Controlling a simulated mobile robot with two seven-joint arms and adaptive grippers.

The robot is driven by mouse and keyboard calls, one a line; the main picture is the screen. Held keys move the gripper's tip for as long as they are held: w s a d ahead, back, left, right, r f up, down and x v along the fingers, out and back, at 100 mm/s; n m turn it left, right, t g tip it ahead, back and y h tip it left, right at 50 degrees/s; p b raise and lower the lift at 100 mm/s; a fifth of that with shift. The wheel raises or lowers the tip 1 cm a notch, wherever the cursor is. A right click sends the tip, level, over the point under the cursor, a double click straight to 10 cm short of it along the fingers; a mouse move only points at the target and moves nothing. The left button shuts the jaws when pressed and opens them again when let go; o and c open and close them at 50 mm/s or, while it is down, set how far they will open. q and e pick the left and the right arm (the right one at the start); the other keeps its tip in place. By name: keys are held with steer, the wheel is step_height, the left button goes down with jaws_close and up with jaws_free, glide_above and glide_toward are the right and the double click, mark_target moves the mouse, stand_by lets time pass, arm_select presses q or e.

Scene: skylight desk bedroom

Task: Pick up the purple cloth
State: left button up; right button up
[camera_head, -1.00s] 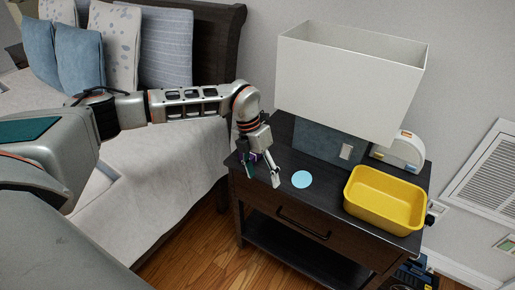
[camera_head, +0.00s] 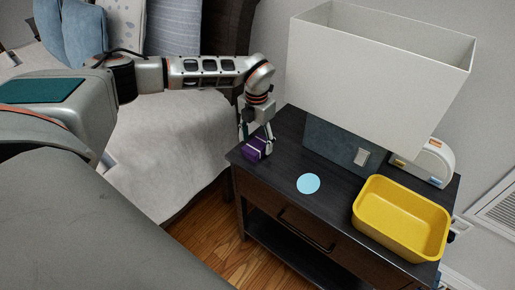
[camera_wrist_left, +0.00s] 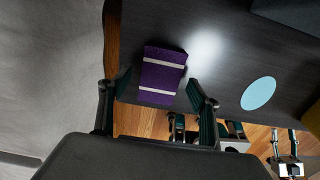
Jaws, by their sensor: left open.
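The purple cloth (camera_head: 257,149), a folded block with pale stripes, lies on the dark nightstand (camera_head: 330,178) near its left front corner. It also shows in the left wrist view (camera_wrist_left: 163,77), tilted slightly. My left gripper (camera_head: 256,147) comes down over the cloth from above, open. In the left wrist view its two fingers (camera_wrist_left: 152,95) stand apart, with the cloth ahead and between their lines. I cannot tell whether a finger touches it. In the head view the fingers partly cover the cloth.
A light blue disc (camera_head: 308,183) lies right of the cloth. A yellow bin (camera_head: 402,222) stands at the right. A large white lampshade (camera_head: 375,65) overhangs the back, near a white rounded device (camera_head: 432,160). The bed (camera_head: 170,140) is at the left.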

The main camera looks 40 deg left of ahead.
arm_select(q)
steer(key=shift+f, duration=0.85)
steer(key=shift+w+f, duration=0.1)
steer(key=shift+f, duration=0.1)
steer(key=c, duration=1.1)
arm_select(e)
steer(key=shift+w+d, duration=0.2)
steer(key=shift+w, duration=0.15)
steer(key=shift+s, duration=0.1)
arm_select(q)
steer(key=shift+r, duration=0.15)
